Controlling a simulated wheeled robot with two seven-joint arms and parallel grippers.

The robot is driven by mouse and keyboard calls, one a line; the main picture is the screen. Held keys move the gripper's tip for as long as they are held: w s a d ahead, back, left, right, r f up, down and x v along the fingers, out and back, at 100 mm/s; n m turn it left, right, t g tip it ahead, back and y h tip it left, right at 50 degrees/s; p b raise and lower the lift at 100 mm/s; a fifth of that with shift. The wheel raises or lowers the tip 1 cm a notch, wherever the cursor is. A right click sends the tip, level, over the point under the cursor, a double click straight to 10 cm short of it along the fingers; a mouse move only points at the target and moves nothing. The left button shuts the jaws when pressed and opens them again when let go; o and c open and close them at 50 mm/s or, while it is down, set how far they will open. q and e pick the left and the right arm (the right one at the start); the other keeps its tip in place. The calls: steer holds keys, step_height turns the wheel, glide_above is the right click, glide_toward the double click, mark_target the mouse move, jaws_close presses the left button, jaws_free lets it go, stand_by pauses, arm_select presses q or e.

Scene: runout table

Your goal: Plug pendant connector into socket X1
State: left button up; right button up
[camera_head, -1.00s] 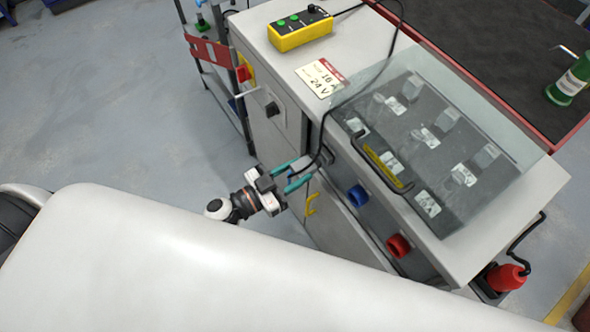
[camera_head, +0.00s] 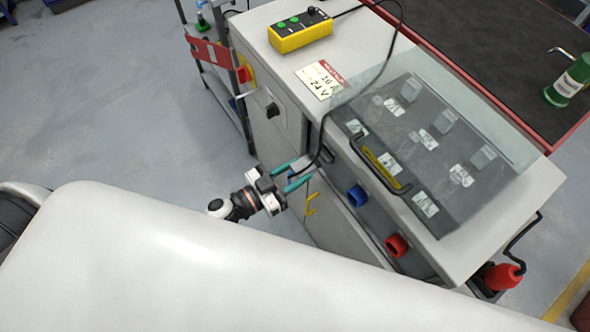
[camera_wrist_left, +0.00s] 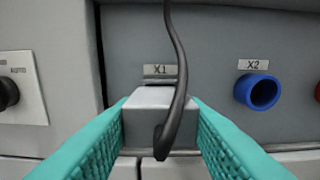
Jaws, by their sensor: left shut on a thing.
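My left gripper (camera_head: 292,175) is at the front face of the grey cabinet (camera_head: 385,230). In the left wrist view its teal fingers (camera_wrist_left: 160,125) are shut on the grey pendant connector (camera_wrist_left: 150,112), one finger on each side. A black cable (camera_wrist_left: 178,60) bends up from the connector. Socket X1 lies straight ahead under its label (camera_wrist_left: 160,71); the connector hides most of it, and I cannot tell whether the two touch. The yellow pendant box (camera_head: 300,36) with green buttons stands on the cabinet top. My right gripper is not in view.
Blue socket X2 (camera_wrist_left: 258,92) is right of X1, and a red socket (camera_head: 397,246) is further along. A clear cover (camera_head: 440,150) with a black and yellow handle (camera_head: 382,168) sits above. A rotary switch (camera_head: 271,109) is left. The cable passes over the cabinet.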

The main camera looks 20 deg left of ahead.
mark_target(306, 167)
arm_select(q)
steer(key=shift+p+x, duration=0.5)
steer(key=shift+x, duration=0.95)
stand_by(1.0)
steer(key=o, duration=1.1)
steer(key=b+v, duration=0.1)
steer(key=v, duration=1.1)
